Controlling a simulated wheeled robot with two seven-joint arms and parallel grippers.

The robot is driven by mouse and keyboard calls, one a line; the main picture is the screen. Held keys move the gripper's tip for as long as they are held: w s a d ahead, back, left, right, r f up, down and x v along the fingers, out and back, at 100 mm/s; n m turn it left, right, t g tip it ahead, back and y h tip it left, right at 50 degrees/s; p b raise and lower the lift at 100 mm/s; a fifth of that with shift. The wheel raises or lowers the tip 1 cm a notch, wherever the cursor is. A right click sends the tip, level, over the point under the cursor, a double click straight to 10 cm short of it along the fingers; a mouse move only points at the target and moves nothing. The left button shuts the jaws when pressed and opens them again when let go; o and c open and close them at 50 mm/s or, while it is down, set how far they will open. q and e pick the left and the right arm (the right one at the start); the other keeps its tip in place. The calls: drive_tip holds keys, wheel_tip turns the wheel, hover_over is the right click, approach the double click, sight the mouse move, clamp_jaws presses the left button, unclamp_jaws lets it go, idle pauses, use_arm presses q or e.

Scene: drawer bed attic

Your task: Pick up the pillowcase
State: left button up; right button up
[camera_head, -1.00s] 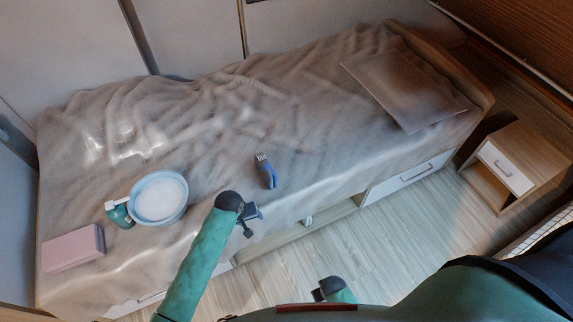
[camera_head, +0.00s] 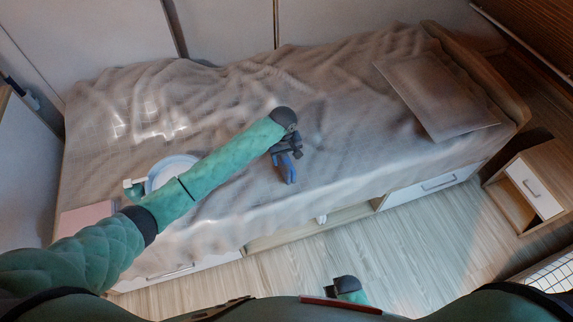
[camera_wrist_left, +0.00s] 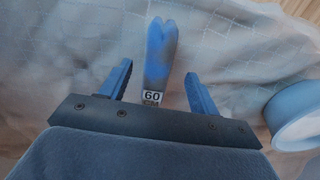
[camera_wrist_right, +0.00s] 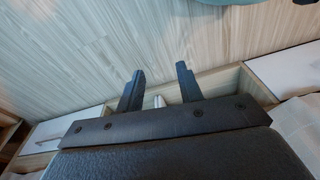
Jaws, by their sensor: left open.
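A flat, square, grey-brown pillow-like piece (camera_head: 435,92) lies at the head end of the bed, far right of my left gripper. It looks most like the pillowcase. My right gripper (camera_wrist_right: 160,69) is open and empty, low over the floor beside the bed.
The bed cover (camera_head: 330,90) is wrinkled. Drawers (camera_head: 430,187) line the bed's front. A small nightstand (camera_head: 530,187) stands right; the floor (camera_head: 420,245) is clear.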

sight(284, 157)
use_arm(q)
drive_tip(key=shift+w+a+r+n, duration=0.1)
drive_tip(key=shift+w+a+n, duration=0.1)
drive_tip(key=shift+w, duration=0.3)
drive_tip(key=shift+w+a+r+n, duration=0.1)
drive_tip(key=shift+w+a, duration=0.1)
drive_tip(key=shift+w, duration=0.3)
drive_tip(key=shift+w+a, duration=0.1)
drive_tip(key=shift+f, duration=0.55)
drive_tip(key=shift+f+p, duration=0.4)
drive_tip(key=shift+f, duration=0.55)
drive_tip(key=shift+d+f+p, duration=0.2)
drive_tip(key=shift+f+p, duration=0.1)
drive_tip(key=shift+p, duration=0.1)
drive_tip(key=f, duration=0.1)
drive_tip(key=f+p, duration=0.1)
drive_tip(key=f, duration=0.1)
drive_tip(key=shift+d, duration=0.2)
drive_tip(key=shift+f, duration=0.65)
use_arm(e)
wheel_tip(284, 157, down, 7)
drive_tip(key=s+d, duration=0.1)
drive_tip(key=shift+s+d+r, duration=0.15)
drive_tip(key=shift+s+r, duration=0.05)
drive_tip(key=shift+s, duration=0.1)
